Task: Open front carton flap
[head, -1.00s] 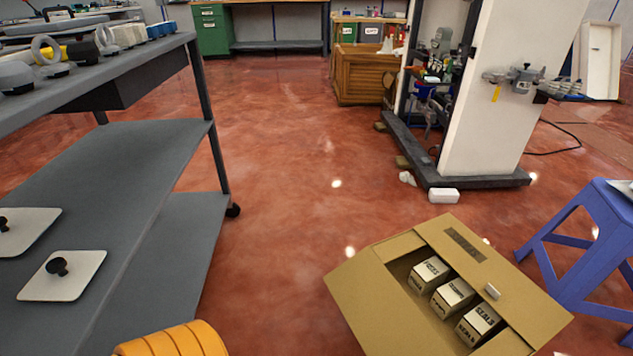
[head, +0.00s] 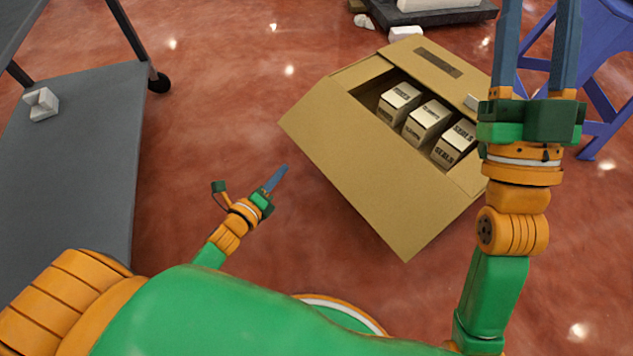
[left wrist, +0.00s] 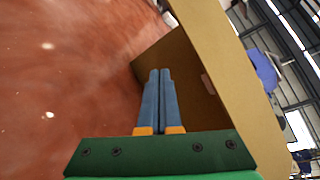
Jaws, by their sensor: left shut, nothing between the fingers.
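The tan carton (head: 365,125) sits right of centre in the head view, its top partly open. Its broad near panel (head: 375,165) slopes outward and down from the opening; I cannot tell whether this is the front flap or the wall. My left gripper (head: 281,172) is shut and empty, left of that panel and apart from it in the head view. In the left wrist view its fingers (left wrist: 158,75) point toward a shaded carton face (left wrist: 190,85), with a lit panel (left wrist: 245,75) to the right; contact is unclear. My right gripper (head: 538,30) is open and empty, pointing up beside the carton's right end.
Labelled small boxes (head: 428,120) stand inside the carton. A grey shelf cart (head: 85,150) is at left with a white block (head: 41,104) on it. A blue stool (head: 600,70) stands at right.

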